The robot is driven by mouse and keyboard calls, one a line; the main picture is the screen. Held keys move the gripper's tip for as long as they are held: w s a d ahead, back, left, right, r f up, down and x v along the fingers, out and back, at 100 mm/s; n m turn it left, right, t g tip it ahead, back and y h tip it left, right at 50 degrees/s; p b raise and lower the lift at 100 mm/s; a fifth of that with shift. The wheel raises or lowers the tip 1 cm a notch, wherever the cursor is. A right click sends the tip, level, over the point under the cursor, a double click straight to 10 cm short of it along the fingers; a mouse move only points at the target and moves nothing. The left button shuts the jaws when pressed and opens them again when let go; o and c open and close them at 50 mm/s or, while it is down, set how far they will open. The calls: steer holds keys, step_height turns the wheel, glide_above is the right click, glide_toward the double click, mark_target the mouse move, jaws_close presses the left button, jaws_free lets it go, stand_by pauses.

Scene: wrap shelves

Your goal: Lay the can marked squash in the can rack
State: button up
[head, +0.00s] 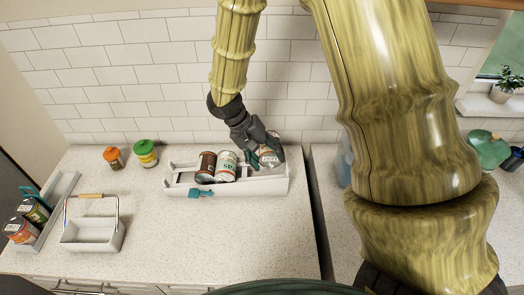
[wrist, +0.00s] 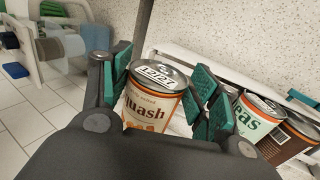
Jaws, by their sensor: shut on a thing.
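The squash can (wrist: 152,98), with an orange and cream label and a silver lid, is between the pads of my gripper (wrist: 160,92). In the head view my gripper (head: 264,153) is shut on it over the right end of the white can rack (head: 250,188). The can's lower part is hidden in the wrist view, so I cannot tell whether it touches the rack. A brown can (head: 205,167) and a white and teal peas can (head: 226,166) lie tilted side by side in the rack, left of my gripper.
A jar with an orange lid (head: 114,157) and one with a green lid (head: 146,153) stand at the back left. A white caddy (head: 92,236) and another rack (head: 62,191) with cans are at left. A gap separates the counters at right. The front counter is clear.

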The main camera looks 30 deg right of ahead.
mark_target(267, 166)
steer(key=f, duration=0.1)
steer(key=w+f+b, duration=0.1)
steer(key=w+f, duration=0.1)
steer(key=f, duration=0.1)
steer(key=shift+w+d+b, duration=0.1)
steer(key=shift+d+b, duration=0.1)
steer(key=shift+b, duration=0.1)
steer(key=shift+f, duration=0.25)
steer(key=shift+s+d+f+b, duration=0.15)
steer(key=shift+s+f+b, duration=0.4)
steer(key=shift+s+b, duration=0.35)
steer(key=shift+w+d+f+b, duration=0.15)
steer(key=shift+f+b, duration=0.3)
steer(key=shift+f, duration=0.45)
steer(key=o, duration=1.3)
steer(key=shift+w+f, duration=0.1)
steer(key=shift+w, duration=0.15)
steer(key=shift+s, duration=0.15)
